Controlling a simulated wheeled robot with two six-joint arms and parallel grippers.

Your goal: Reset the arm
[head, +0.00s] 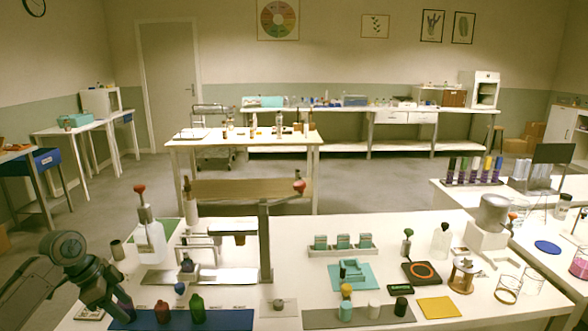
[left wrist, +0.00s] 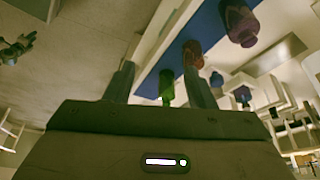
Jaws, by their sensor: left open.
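My left gripper (head: 118,312) is at the front left of the table in the head view, tilted downward. Its two fingers are apart and empty in the left wrist view (left wrist: 160,82). A purple bottle (head: 125,308) stands beside the fingers, partly hidden by them; it also shows in the left wrist view (left wrist: 238,22). To its right on the blue mat (head: 237,319) stand a red bottle (head: 162,313) and a green bottle (head: 197,310). A grey jointed shape at the left wrist view's left edge looks like my right gripper (left wrist: 18,48); its jaws are too small to read.
A white bottle with a red top (head: 149,240) and a metal stand (head: 265,240) are behind the mat. A teal tray (head: 352,277), an orange-ringed black plate (head: 422,273) and a yellow pad (head: 439,307) lie to the right.

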